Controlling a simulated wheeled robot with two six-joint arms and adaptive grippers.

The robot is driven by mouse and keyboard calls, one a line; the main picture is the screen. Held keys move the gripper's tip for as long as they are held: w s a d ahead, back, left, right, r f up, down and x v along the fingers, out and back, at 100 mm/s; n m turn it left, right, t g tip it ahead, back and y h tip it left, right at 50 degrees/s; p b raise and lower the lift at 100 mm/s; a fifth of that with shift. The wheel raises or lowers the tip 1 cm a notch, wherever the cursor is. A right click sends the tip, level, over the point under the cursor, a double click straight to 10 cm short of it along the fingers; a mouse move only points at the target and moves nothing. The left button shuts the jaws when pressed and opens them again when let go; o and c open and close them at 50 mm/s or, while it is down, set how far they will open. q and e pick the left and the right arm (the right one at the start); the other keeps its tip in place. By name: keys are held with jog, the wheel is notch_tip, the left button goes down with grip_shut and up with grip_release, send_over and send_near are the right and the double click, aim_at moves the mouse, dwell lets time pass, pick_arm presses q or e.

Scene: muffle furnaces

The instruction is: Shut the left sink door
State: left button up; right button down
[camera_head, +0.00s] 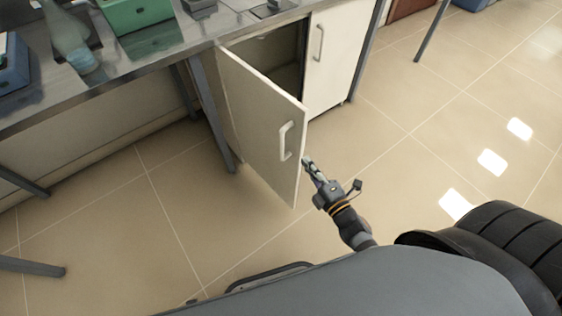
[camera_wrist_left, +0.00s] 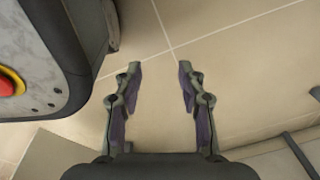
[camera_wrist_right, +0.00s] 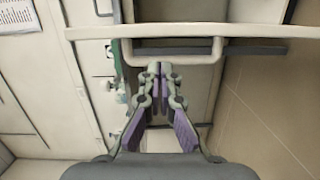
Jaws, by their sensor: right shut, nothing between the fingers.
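The left sink door (camera_head: 262,125) is a white panel that stands swung open under the counter, with its handle side facing me. Its white handle (camera_head: 285,141) is near the free edge. My right gripper (camera_head: 307,162) is shut and empty at the door's free edge, just right of the handle. In the right wrist view the shut fingertips (camera_wrist_right: 160,68) are close to a pale loop-shaped bar (camera_wrist_right: 172,60), which looks like the handle; whether they touch cannot be told. My left gripper (camera_wrist_left: 158,74) is open and empty over the floor, and is out of the head view.
The right sink door (camera_head: 330,55) is closed, with its own handle. The dark cabinet opening (camera_head: 287,78) shows behind the left door. The counter (camera_head: 190,38) holds a green box (camera_head: 135,12) and other items. Table legs stand at left. The tiled floor (camera_head: 450,130) is clear at right.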

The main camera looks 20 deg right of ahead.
aim_at(291, 138)
jog(key=shift+n, duration=0.3)
jog(key=w+p, duration=0.1)
jog(key=w, duration=0.2)
jog(key=w+a+r+p, duration=0.1)
jog(key=w, duration=0.1)
jog(key=w+a, duration=0.1)
jog(key=w, duration=0.2)
jog(key=shift+w+a+r+p, duration=0.1)
jog(key=shift+w+r+p, duration=0.1)
jog(key=shift+w+p, duration=0.2)
jog(key=shift+w+a, duration=0.15)
jog(key=shift+w, duration=0.4)
pick_arm(q)
jog(key=s, duration=0.4)
jog(key=shift+s+a+r, duration=0.1)
jog(key=shift+s+a, duration=0.05)
jog(key=shift+s, duration=0.2)
